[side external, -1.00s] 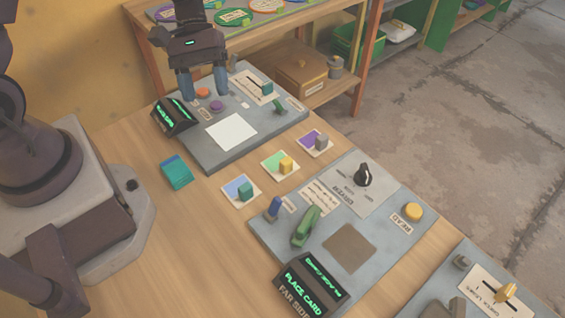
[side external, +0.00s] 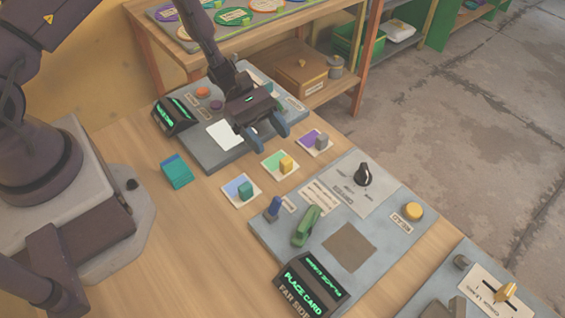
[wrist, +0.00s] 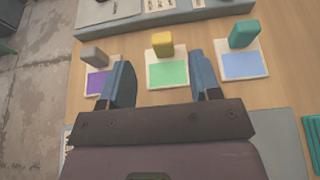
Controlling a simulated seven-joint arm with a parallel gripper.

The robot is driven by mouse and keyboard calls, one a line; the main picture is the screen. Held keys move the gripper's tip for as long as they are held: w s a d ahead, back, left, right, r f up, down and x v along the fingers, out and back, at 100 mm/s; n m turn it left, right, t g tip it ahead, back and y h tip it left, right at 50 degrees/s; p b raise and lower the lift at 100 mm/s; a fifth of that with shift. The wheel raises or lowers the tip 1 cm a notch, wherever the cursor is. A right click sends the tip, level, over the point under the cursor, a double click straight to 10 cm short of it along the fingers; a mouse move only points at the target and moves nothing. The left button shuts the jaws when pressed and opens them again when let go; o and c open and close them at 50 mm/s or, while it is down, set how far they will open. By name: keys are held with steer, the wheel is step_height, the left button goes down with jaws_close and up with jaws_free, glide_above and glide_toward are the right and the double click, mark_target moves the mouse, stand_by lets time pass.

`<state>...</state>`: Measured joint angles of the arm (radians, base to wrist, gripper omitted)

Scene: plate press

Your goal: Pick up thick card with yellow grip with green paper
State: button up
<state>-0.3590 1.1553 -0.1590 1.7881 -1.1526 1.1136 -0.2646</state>
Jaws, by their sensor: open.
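The card with the yellow grip and green paper (side external: 274,165) lies on the table, in the middle of a row of three cards. Its yellow grip (side external: 286,164) stands up from one edge. In the wrist view the green card (wrist: 168,76) lies ahead, framed between my fingers, with the yellow grip (wrist: 162,44) at its far edge. My gripper (side external: 264,143) is open and empty, above the near edge of the back console and short of the green card. It also shows in the wrist view (wrist: 165,85).
A card with purple paper and a grey grip (side external: 314,142) and one with blue paper and a teal grip (side external: 240,191) flank the green card. The front console (side external: 385,240) has a knob and a yellow button. A teal block (side external: 177,171) sits on the left.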

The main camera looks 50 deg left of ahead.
mark_target(285, 158)
steer(key=x, duration=0.5)
steer(key=shift+s+d+f, duration=0.1)
steer(key=shift+s+d, duration=0.05)
steer(key=shift+d, duration=0.25)
steer(key=c, duration=1)
